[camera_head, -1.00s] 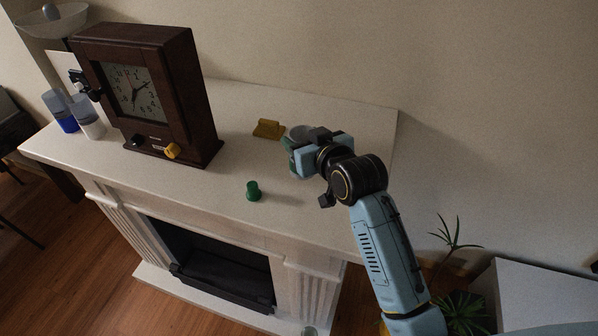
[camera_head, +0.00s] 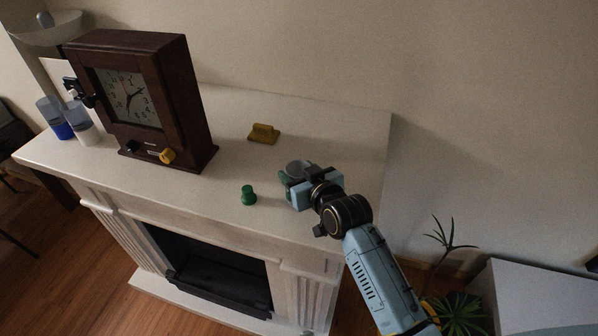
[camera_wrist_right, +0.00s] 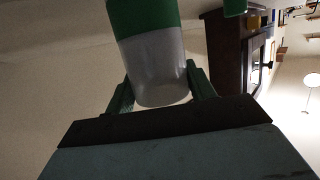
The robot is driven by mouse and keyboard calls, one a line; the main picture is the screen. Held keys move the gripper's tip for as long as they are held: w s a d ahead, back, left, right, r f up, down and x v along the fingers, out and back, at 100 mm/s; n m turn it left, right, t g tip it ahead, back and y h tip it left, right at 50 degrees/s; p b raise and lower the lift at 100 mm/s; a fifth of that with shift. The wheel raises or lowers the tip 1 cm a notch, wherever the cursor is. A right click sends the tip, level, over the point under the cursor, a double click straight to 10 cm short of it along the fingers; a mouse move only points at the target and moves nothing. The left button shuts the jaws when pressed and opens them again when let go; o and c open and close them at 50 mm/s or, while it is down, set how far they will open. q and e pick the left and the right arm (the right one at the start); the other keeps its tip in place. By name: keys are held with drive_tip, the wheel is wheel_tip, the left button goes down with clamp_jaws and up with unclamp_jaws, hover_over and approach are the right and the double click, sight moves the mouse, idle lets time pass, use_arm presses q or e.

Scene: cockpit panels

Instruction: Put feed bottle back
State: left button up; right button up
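My right gripper (camera_head: 305,185) is shut on the feed bottle (camera_head: 284,183), over the right part of the white mantel (camera_head: 345,125). The bottle has a green part and a grey, translucent part. In the right wrist view, the feed bottle (camera_wrist_right: 160,65) sits between the two fingers of the right gripper (camera_wrist_right: 160,88), its green part at the top of the picture. In the head view the gripper hides part of it, and I cannot tell whether it touches the mantel. My left gripper is not in view.
A dark wooden clock (camera_head: 145,100) stands left on the mantel. A blue bottle (camera_head: 62,130) and a white bottle (camera_head: 85,135) are beside it. A small green piece (camera_head: 248,195) and a yellow piece (camera_head: 263,134) lie between clock and gripper. A plant (camera_head: 455,305) is at lower right.

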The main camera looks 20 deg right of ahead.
drive_tip(key=o, duration=0.4)
drive_tip(key=shift+o, duration=0.2)
drive_tip(key=shift+r, duration=0.15)
drive_tip(key=v, duration=1.2)
